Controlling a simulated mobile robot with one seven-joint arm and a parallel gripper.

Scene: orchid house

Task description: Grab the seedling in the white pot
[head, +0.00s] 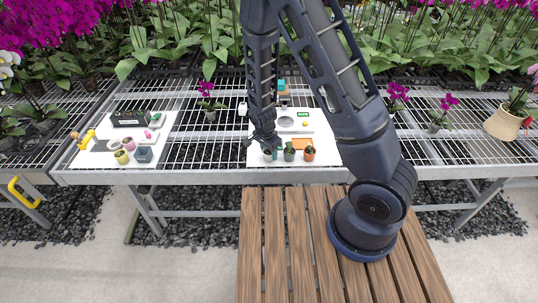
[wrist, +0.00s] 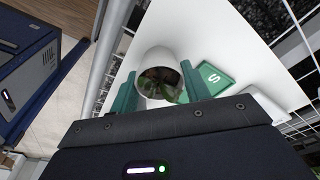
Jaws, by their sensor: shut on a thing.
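The white pot (wrist: 153,55) shows in the wrist view between the two green fingers of my gripper (wrist: 158,75). The fingers are shut on it from both sides. Dark soil and some green leaf of the seedling (wrist: 162,82) show inside its rim. In the head view my gripper (head: 269,151) points down at the front of the white board (head: 340,152) on the bench. There the white pot is mostly hidden by my gripper and too small to make out. I cannot tell whether it touches the board.
A second white board (head: 103,158) at left holds several small things. Potted orchids (head: 210,103) stand on the mesh bench.

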